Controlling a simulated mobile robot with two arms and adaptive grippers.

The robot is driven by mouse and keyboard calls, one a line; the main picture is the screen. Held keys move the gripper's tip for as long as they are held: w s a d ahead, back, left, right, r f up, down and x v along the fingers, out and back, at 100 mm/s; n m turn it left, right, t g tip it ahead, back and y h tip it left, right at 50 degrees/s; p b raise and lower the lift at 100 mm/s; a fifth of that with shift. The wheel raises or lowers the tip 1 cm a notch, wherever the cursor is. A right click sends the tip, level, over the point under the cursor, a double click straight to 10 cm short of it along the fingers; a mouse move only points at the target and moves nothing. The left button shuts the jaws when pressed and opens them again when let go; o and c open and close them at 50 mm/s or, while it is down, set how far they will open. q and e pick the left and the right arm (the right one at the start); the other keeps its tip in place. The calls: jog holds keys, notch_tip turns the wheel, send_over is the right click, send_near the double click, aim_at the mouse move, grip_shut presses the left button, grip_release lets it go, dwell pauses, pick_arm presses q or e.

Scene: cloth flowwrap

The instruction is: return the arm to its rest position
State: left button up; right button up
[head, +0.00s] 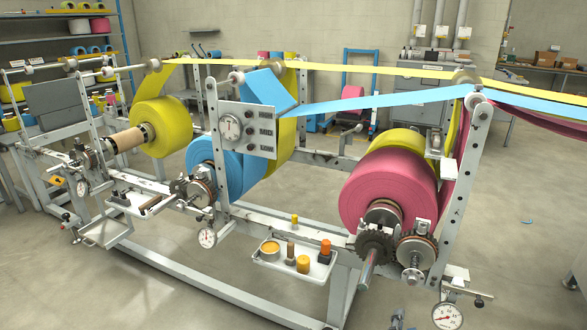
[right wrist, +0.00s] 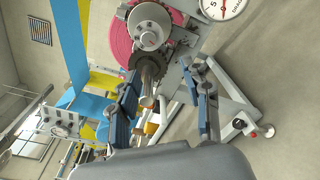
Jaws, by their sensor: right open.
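My right gripper (right wrist: 165,80) is open in the right wrist view, with its two blue-padded fingers spread apart and nothing held. A metal shaft (right wrist: 148,75) and the pink roll (right wrist: 120,40) show beyond the fingers. The shaft lines up with the gap near the left finger; its exact distance cannot be told. In the head view a small grey part at the bottom edge (head: 398,320) seems to be the tip of my right gripper, in front of the machine. My left gripper does not show in either view.
The machine frame (head: 215,280) carries yellow (head: 162,127), blue (head: 215,165) and pink rolls (head: 385,185). A small tray (head: 315,268) with several items sits on its front. A dial gauge (head: 446,316) hangs at the lower right. Floor (head: 530,260) to the right is mostly clear.

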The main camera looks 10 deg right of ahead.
jog(key=s+a+f+m+g+y, duration=0.1)
jog(key=s+f+m+g+y, duration=0.25)
jog(key=f, duration=0.65)
jog(key=s+a+f+m+g, duration=0.2)
jog(key=s+f+m+g, duration=0.15)
jog(key=s+f, duration=0.5)
jog(key=s+a+f+m+g+y, duration=0.1)
jog(key=s+f+m+g+y, duration=0.2)
jog(key=f, duration=0.9)
jog(key=s+a+f+m+g+y, duration=0.1)
jog(key=s+a+f+m+g, duration=0.1)
jog(key=s+a+f+m, duration=0.3)
jog(key=s+f+m+g+y, duration=0.1)
jog(key=s+f+m+y, duration=0.15)
jog(key=s, duration=0.55)
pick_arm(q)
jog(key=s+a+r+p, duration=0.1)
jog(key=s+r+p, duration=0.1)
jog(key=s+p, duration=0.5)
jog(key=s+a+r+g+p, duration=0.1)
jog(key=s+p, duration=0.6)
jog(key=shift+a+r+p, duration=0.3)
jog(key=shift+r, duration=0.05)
pick_arm(e)
jog(key=s+d+r+g+h, duration=0.1)
jog(key=s+d+r, duration=0.1)
jog(key=s, duration=1.1)
jog(key=shift+d+r, duration=0.15)
jog(key=shift+r, duration=0.7)
jog(key=shift+n, duration=0.25)
